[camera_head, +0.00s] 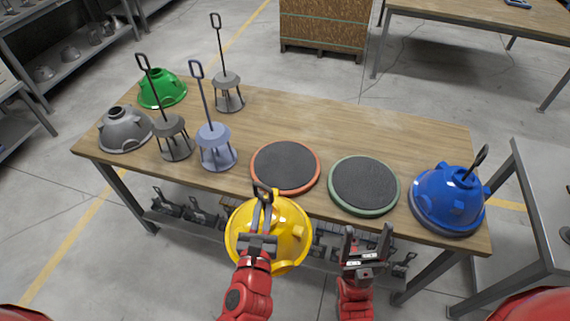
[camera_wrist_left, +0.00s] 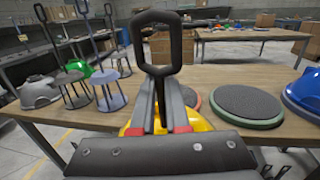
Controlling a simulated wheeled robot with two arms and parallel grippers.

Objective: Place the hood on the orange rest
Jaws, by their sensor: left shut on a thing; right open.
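A yellow hood (camera_head: 285,238) with a black loop handle (camera_head: 263,193) hangs from my left gripper (camera_head: 263,215), in front of the table's near edge. The left gripper is shut on the handle's stem; the left wrist view shows the loop (camera_wrist_left: 157,42) above the fingers and part of the yellow hood (camera_wrist_left: 192,122) behind them. The orange-rimmed rest (camera_head: 285,167) with a dark top lies empty on the table, just beyond the hood. Its rim is partly hidden by the gripper in the left wrist view. My right gripper (camera_head: 367,242) is open and empty, right of the hood.
A green-rimmed rest (camera_head: 364,185) lies empty to the right. A blue hood (camera_head: 449,198) sits at the table's right end. A green hood (camera_head: 162,89), a grey hood (camera_head: 125,129) and several handled stands (camera_head: 215,147) occupy the left. The table's back middle (camera_head: 350,122) is clear.

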